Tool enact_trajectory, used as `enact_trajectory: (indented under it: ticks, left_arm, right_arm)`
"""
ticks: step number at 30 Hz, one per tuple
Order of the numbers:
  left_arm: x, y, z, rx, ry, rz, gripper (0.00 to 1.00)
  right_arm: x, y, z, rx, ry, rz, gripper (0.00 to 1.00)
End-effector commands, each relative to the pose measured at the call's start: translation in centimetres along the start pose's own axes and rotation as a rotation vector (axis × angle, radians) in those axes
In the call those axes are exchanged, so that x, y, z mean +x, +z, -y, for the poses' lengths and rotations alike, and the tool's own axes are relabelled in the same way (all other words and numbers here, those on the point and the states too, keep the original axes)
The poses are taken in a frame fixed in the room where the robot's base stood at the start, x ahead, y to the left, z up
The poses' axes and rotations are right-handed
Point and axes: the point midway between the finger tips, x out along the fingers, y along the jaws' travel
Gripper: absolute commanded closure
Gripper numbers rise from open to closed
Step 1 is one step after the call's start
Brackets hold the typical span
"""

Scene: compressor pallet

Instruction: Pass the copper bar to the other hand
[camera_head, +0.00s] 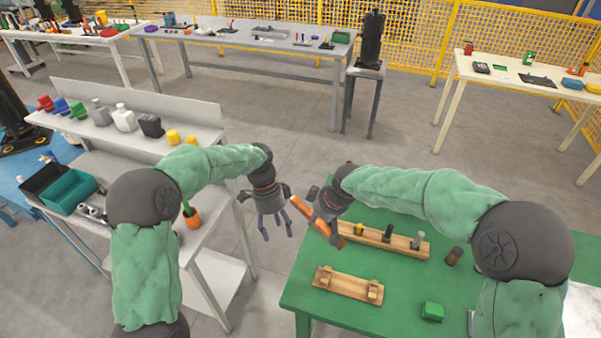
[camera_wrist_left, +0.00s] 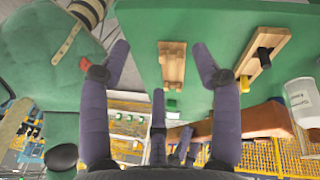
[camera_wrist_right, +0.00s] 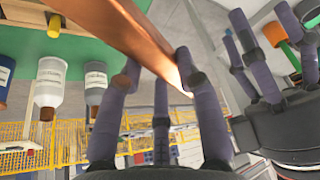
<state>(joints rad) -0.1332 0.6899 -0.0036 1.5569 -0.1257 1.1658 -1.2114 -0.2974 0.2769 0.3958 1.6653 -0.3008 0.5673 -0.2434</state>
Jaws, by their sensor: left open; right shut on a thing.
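The copper bar (camera_head: 324,222) is a long orange-brown bar, held tilted in the air at the left edge of the green table (camera_head: 300,295). My right gripper (camera_head: 326,218) is shut on it. In the right wrist view the bar (camera_wrist_right: 140,35) runs diagonally between the fingers (camera_wrist_right: 160,75). My left gripper (camera_head: 272,227) is open and empty, just left of the bar in the head view. Its spread fingers (camera_wrist_left: 160,75) hold nothing in the left wrist view, where the bar (camera_wrist_left: 266,118) appears beside the right-hand finger. Whether that finger touches the bar cannot be told.
Floor shows between the tables.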

Motion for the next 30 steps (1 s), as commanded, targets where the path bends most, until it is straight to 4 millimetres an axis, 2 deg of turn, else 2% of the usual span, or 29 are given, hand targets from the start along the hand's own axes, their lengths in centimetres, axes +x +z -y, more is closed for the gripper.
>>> enact_trajectory:
  ticks: [1,9,12,17,20,23,30]
  left_arm:
    - [-1.5,-1.0,0.4,0.1,-0.01,0.018,0.37]
    - [-9.2,-5.4,1.0,0.62,-0.047,0.14,0.37]
    - [-11.7,-7.1,1.1,0.772,-0.084,0.19,0.37]
    - [-14.5,-9.1,1.4,0.93,-0.144,0.256,0.37]
    - [-15.1,-9.7,1.5,0.971,-0.161,0.275,0.37]
    - [-14.8,-9.7,1.7,0.983,-0.166,0.281,0.37]
    - [-11.5,-9.1,2.6,0.98,-0.162,0.28,0.37]
  right_arm:
    - [-0.1,-0.1,-0.1,0.0,0.001,-0.002,1.0]
    - [-0.1,-0.1,0.0,0.0,0.001,-0.002,1.0]
    - [-0.1,-0.1,0.0,0.0,0.001,-0.002,1.0]
    - [-0.1,-0.1,0.0,0.0,0.001,-0.003,1.0]
    - [-0.1,-0.1,0.0,0.0,0.001,-0.002,1.0]
    - [-0.1,-0.1,0.0,0.0,0.001,-0.002,1.0]
    - [-0.1,-0.1,0.0,0.0,0.001,-0.002,1.0]
